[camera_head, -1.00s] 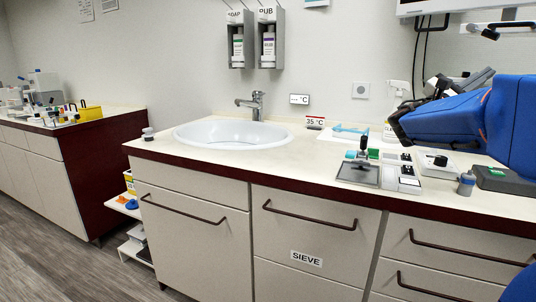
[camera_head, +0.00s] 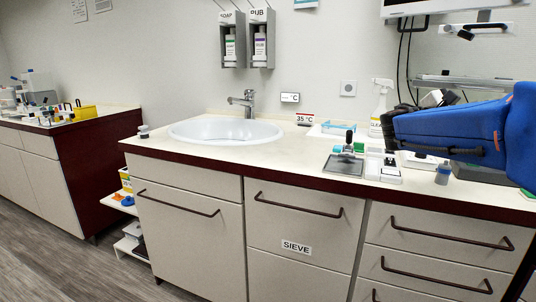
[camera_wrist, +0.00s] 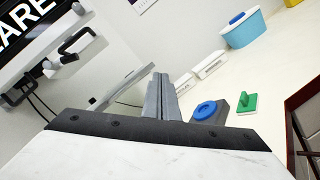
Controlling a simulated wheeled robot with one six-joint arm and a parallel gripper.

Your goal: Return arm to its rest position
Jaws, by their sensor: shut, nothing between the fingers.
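My blue arm (camera_head: 475,130) reaches in from the right in the head view, above the right end of the counter. My gripper (camera_wrist: 161,82) shows in the wrist view, its two grey fingers together with nothing between them. It points over the counter and touches no object that I can see. In the head view the fingers cannot be made out clearly behind my arm.
The counter holds a sink (camera_head: 225,131), a spray bottle (camera_head: 380,108) and a grey tray (camera_head: 343,165). A wall-mounted screen (camera_wrist: 22,12) is at upper left.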

